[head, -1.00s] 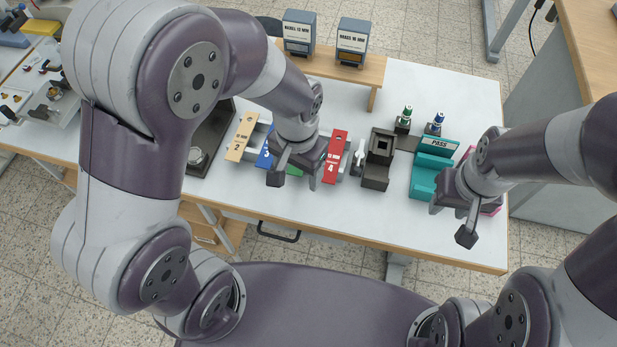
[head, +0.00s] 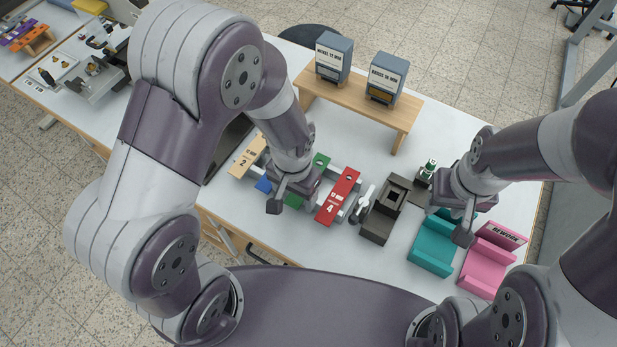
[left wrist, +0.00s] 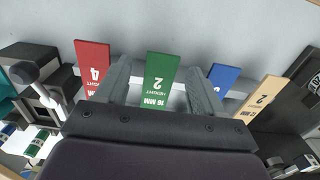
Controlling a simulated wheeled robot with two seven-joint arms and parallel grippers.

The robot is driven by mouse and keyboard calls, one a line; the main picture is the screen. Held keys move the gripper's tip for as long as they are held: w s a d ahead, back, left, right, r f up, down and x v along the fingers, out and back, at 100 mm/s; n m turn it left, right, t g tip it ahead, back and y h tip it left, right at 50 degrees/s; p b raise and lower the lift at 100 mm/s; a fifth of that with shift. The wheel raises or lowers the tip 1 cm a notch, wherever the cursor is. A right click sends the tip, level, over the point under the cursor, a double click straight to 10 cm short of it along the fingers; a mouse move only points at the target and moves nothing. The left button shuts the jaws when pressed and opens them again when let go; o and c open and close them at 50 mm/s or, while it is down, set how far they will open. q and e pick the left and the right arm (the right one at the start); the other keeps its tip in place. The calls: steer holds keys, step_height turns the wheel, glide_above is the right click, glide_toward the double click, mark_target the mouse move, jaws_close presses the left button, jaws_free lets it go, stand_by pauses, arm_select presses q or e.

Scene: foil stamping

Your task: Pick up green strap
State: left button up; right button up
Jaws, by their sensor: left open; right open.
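The green strap (left wrist: 160,78) lies on a light rack between the red and blue straps, marked "16 MM". In the left wrist view it shows between the two fingers of my left gripper (left wrist: 160,88); I cannot tell whether they touch it. In the head view only parts of the green strap (head: 321,161) show, the rest hidden under my left gripper (head: 296,197). My left gripper is open. My right gripper (head: 462,222) is open and empty above the teal tray.
The red strap (head: 338,197), blue strap (left wrist: 223,78) and tan strap (head: 247,157) lie close beside. A dark press fixture (head: 383,215), teal tray (head: 430,247) and pink tray (head: 487,262) stand to the right. A wooden shelf (head: 400,117) with two boxes stands behind.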

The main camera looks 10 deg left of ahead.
arm_select(q)
steer(key=shift+s+a, duration=0.15)
steer(key=shift+f, duration=0.1)
steer(key=c, duration=1.1)
